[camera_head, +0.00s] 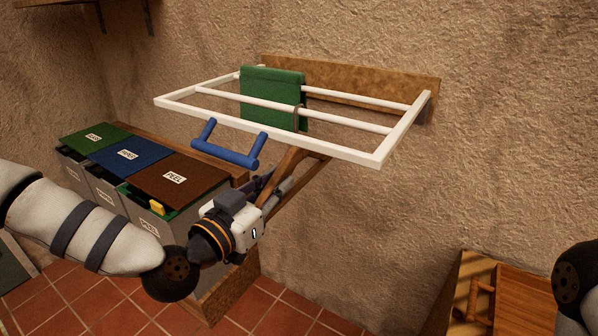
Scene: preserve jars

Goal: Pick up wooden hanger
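The wooden hanger (291,160) is brown and hangs below the white wall rack (372,158), with its hook near the rack's middle bar beside a green cloth (258,84). One arm of the hanger slopes down to the left. My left gripper (272,187) reaches up from the lower left, with its fingers on either side of this sloping arm. The gripper body hides part of the hanger's lower end. I cannot tell whether the fingers touch or clamp the wood. My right gripper is out of view; only a dark piece of my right arm shows at the right edge.
Bins with green, blue and brown lids (176,178) stand behind my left arm. A wooden crate (455,295) is at lower right. Bare wall lies right of the rack.

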